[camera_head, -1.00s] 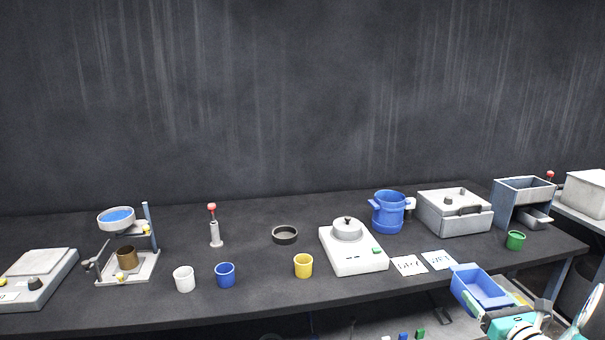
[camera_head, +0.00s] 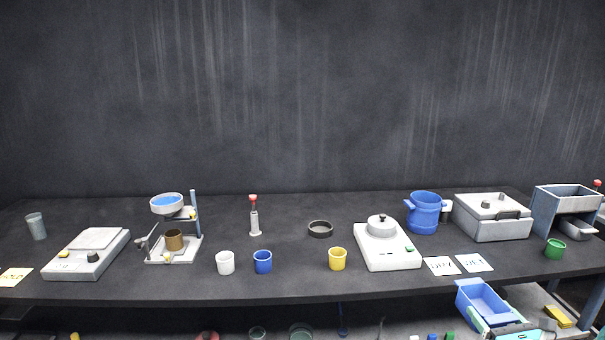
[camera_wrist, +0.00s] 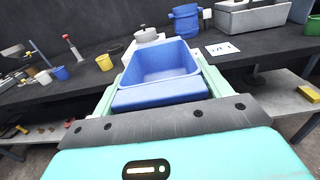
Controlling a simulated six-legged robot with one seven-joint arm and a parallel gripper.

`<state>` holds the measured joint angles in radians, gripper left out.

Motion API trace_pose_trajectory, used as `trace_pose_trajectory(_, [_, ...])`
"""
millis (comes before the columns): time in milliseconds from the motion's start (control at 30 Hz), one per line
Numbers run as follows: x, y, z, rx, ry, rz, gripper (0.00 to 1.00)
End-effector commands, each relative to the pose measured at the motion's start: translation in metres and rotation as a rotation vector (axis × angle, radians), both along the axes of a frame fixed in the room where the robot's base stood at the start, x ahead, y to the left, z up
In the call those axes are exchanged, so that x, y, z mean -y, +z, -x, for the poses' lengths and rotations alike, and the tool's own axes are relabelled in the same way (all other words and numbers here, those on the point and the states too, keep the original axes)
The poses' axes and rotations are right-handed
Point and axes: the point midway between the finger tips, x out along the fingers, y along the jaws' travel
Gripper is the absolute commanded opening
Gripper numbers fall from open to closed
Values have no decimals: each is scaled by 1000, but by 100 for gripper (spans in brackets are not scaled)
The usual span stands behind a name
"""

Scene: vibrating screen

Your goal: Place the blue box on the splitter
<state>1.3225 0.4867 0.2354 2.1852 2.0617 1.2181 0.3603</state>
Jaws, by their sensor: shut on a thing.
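The blue box (camera_head: 482,299) is an open tray with a broad lip. It is in front of the bench's front edge at the lower right of the head view. My gripper (camera_head: 492,322) is shut on it. In the wrist view the pale green fingers of my gripper (camera_wrist: 162,88) lie along both sides of the blue box (camera_wrist: 162,65), which looks empty. What looks like the splitter (camera_head: 566,203), a grey-blue open-topped hopper on a stand, stands at the bench's right end, apart from the box and to its right. The wrist view does not clearly show it.
On the bench (camera_head: 300,278), a green cup (camera_head: 555,249) stands just before the splitter. A grey lidded box (camera_head: 492,217), a blue pot (camera_head: 425,213), paper labels (camera_head: 474,263) and a white scale-like device (camera_head: 388,245) are to its left. A lower shelf (camera_head: 535,300) holds small items.

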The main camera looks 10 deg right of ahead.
Motion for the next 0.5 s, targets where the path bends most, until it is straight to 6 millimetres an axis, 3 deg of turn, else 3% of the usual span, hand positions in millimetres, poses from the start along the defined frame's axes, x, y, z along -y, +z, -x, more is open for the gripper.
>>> trace_pose_trajectory(167, [-52,-32,-40,-7,100,-6,55])
trace_pose_trajectory(267, [-93,-53,-64,-9,170,-8,55])
trace_pose_trajectory(500, [-206,-100,-106,-10,346,-8,55])
